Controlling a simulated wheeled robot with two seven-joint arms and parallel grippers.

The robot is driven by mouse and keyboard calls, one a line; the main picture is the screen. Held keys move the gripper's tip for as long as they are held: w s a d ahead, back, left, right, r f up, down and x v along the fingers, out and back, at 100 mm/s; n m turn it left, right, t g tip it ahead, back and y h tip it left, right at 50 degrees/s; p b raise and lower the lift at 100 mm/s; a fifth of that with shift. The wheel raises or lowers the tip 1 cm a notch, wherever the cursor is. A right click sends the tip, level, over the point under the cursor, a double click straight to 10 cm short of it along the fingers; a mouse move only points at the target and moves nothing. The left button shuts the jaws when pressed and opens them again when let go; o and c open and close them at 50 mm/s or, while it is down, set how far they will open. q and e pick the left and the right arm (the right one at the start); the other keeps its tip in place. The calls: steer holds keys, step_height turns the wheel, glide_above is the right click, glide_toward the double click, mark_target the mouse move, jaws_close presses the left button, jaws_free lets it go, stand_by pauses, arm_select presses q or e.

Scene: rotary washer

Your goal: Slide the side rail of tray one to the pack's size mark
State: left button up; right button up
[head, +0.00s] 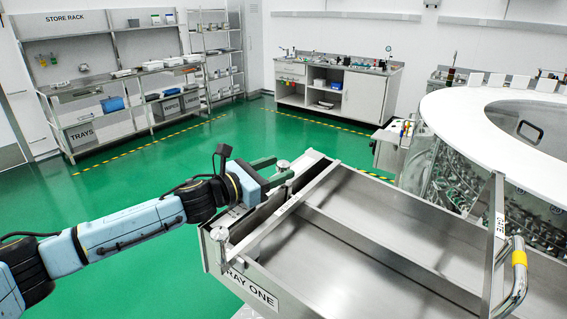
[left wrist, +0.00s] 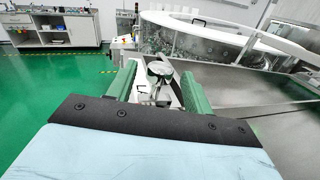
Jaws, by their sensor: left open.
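Tray one (head: 340,199) is a long metal tray with a "TRAY ONE" label on its front. The side rail (head: 275,222) is a thin metal bar crossing its left part, with a round knob (head: 222,235) on a post near the front end. Another round knob (head: 283,165) stands at the tray's far left edge. My left gripper (head: 284,170) is open there, its green fingers on either side of this knob. In the left wrist view the knob (left wrist: 160,68) lies between the fingers; contact cannot be told. The size mark cannot be made out. My right gripper is out of view.
The round washer (head: 470,150) with a white top is behind the tray. Store racks (head: 100,90) and a workbench (head: 340,85) stand farther back. Green floor left of the tray is clear.

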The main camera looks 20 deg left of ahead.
arm_select(q)
steer(key=shift+x, duration=1.25)
jaws_close()
